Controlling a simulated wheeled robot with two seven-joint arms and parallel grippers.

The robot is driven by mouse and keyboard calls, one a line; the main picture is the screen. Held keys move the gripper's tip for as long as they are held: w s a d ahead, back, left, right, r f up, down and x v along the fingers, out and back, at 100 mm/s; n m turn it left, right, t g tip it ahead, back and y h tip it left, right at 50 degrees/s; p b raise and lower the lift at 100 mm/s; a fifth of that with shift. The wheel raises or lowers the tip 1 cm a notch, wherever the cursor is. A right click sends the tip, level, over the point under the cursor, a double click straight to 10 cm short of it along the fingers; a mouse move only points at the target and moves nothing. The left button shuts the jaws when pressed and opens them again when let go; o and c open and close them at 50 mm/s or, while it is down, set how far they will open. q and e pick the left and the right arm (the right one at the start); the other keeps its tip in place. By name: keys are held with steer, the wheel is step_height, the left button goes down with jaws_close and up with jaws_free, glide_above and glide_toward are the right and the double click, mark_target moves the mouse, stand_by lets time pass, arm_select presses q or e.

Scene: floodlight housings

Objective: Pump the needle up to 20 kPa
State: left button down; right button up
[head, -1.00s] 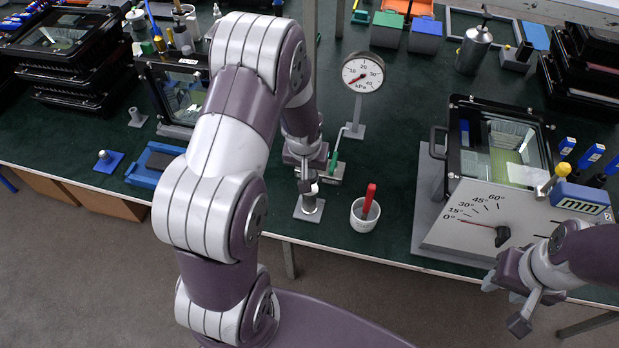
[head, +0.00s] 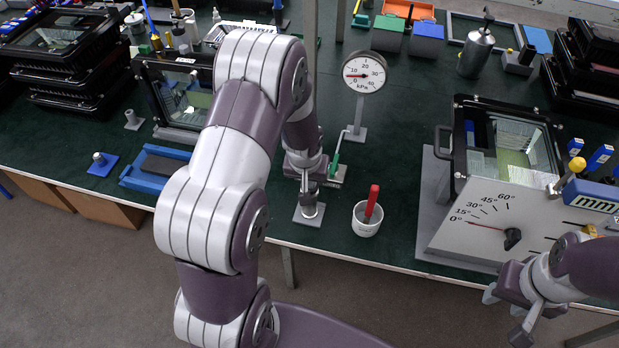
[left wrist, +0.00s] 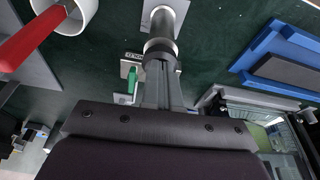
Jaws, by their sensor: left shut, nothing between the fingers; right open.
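The round kPa gauge (head: 372,82) stands on a post at the table's middle; its red needle points left, seemingly between 0 and 10. A grey upright cylinder on a square plate (head: 309,213), apparently the pump, stands near the front edge. My left gripper (head: 308,187) is shut and empty, pointing down at the top of this cylinder. In the left wrist view my fingers (left wrist: 161,66) meet the dark cap of the cylinder (left wrist: 165,22); whether they touch cannot be told. A green-handled lever (head: 335,160) is just right of the gripper. My right gripper (head: 507,312) is open and empty at the lower right.
A white cup (head: 366,227) with a red-handled tool (head: 371,200) stands right of the cylinder. An angle-scale panel (head: 480,240) and a floodlight housing (head: 508,145) are at right. A blue tray (head: 150,180) lies at left. Green tabletop shows around the gauge.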

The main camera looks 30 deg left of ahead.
arm_select(q)
steer(key=s, duration=0.2)
steer(key=s+d+r, duration=0.1)
steer(key=shift+b, duration=0.35)
steer(key=shift+r, duration=0.1)
steer(key=a+v, duration=0.1)
steer(key=v, duration=1.1)
steer(key=shift+d+r, duration=0.25)
steer(key=shift+d, duration=0.25)
